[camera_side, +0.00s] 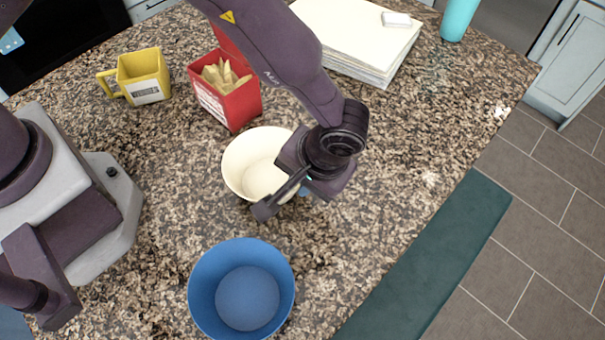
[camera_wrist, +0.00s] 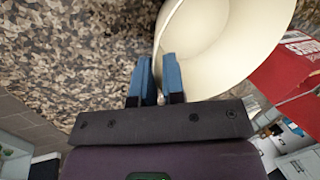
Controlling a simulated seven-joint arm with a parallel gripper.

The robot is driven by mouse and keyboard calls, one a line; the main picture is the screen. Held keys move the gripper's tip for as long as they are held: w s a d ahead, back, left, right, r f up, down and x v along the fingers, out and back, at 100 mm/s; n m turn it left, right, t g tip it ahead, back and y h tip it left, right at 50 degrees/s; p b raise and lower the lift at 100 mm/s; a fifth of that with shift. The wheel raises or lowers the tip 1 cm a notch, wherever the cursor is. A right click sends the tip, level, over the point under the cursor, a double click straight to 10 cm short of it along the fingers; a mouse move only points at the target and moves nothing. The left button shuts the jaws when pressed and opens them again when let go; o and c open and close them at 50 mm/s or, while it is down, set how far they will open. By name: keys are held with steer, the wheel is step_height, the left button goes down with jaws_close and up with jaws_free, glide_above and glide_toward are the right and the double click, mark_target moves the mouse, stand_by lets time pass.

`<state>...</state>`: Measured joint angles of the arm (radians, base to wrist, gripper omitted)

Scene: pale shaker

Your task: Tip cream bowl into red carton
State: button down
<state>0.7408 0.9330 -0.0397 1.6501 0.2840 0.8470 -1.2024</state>
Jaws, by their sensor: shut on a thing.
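The cream bowl (camera_side: 248,161) is in the middle of the side view, just in front of the red carton. In the wrist view the cream bowl (camera_wrist: 215,45) fills the upper right. My gripper (camera_wrist: 160,80) is shut on the bowl's rim, with its blue fingers on either side of the wall. In the side view my gripper (camera_side: 283,190) is at the bowl's right edge and hides part of it. The bowl looks empty. The red carton (camera_side: 232,104) holds several pale yellow pieces and stands behind the bowl. It also shows in the wrist view (camera_wrist: 290,70) at the right edge.
A blue bowl (camera_side: 197,293) stands at the front. A yellow square mug (camera_side: 143,66) is left of the carton. A pale stack (camera_side: 345,40) with a small white block (camera_side: 396,19) and a teal cup (camera_side: 459,18) are at the back. The granite counter right of my gripper is clear.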

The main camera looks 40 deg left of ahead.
steer(key=shift+f, duration=0.15)
stand_by(0.4)
steer(key=c, duration=1.7)
jaws_free()
steer(key=o, duration=1.1)
steer(key=shift+o, duration=0.2)
steer(key=v, duration=0.7)
step_height(320, 180, up, 6)
